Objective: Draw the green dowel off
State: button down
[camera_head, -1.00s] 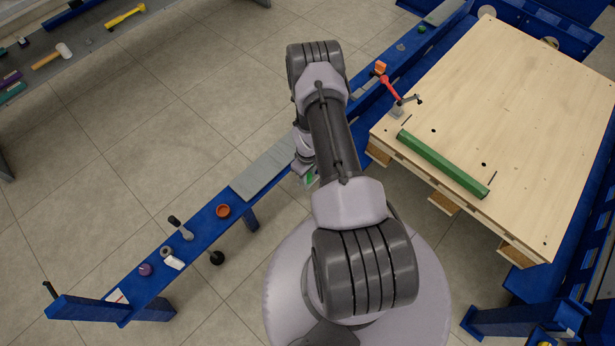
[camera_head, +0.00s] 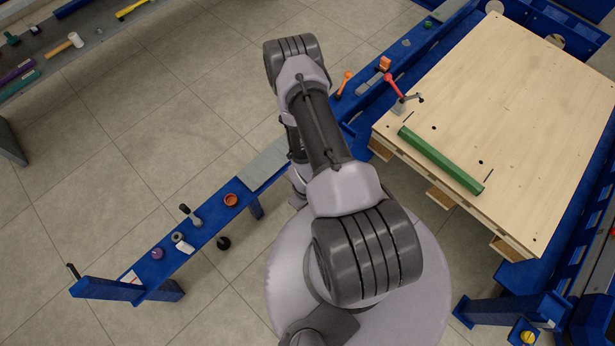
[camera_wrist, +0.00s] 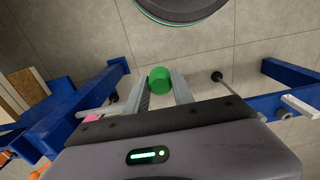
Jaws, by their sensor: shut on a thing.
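The green dowel (camera_wrist: 160,78) shows in the wrist view as a short green cylinder, its round end towards the top of the picture. My gripper (camera_wrist: 161,90) is shut on it, with a pale finger on each side. Floor shows beyond the dowel. Its lower part is hidden by my gripper body, so I cannot tell whether it touches anything below. In the head view, my arm hides both the gripper and this dowel.
A long green bar (camera_head: 440,161) lies on the wooden board (camera_head: 500,110) at right. A blue rail (camera_head: 205,225) carries a grey plate (camera_head: 264,160), an orange ring (camera_head: 231,200) and small parts. Blue beams (camera_wrist: 95,97) flank my gripper. Open floor (camera_head: 130,130) lies left.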

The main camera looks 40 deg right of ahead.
jog(key=shift+r, duration=0.1)
jog(key=shift+r+p, duration=1.1)
jog(key=shift+r, duration=0.3)
